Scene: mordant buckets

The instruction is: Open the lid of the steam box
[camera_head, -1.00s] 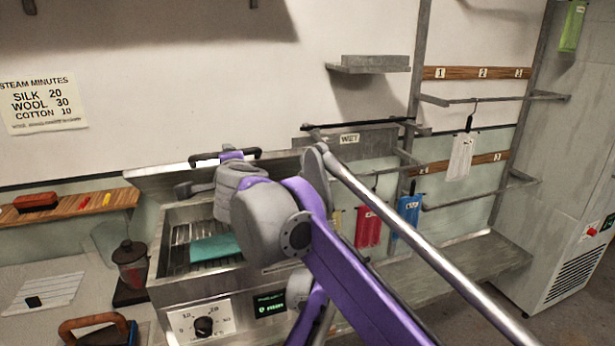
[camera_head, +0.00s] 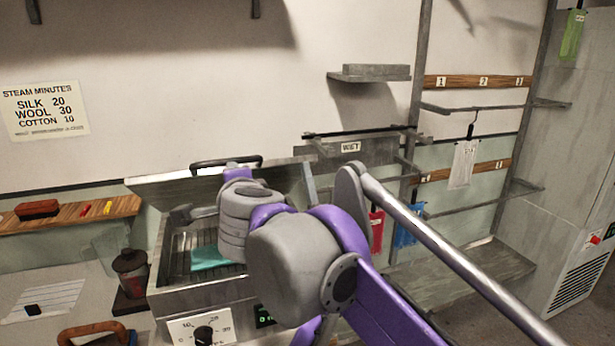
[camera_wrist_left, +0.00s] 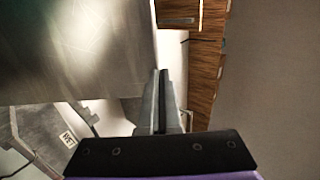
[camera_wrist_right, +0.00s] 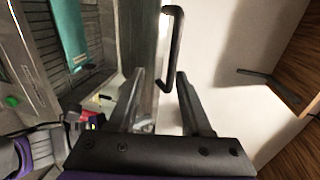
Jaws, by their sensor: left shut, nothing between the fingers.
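The steam box (camera_head: 190,298) is a metal box at centre left, with a dial on its front. Its lid (camera_head: 162,192) is raised, its inner face showing and its black handle (camera_head: 222,162) along the top. A teal cloth (camera_head: 208,257) lies on the rack inside. My left gripper (camera_wrist_left: 160,78) is shut and empty beside a broad metal sheet, apparently the lid (camera_wrist_left: 75,50). My right gripper (camera_wrist_right: 158,85) is open and empty near the upright lid (camera_wrist_right: 137,35), with the handle (camera_wrist_right: 173,50) ahead of its fingers. My arm hides the box's right side.
A wooden shelf (camera_head: 75,219) holds small items left of the box. A dark jar (camera_head: 131,272) stands close beside it. Right of the box are the WET sign (camera_head: 350,147), drying rails and hanging coloured cloths. The wall above the box is clear.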

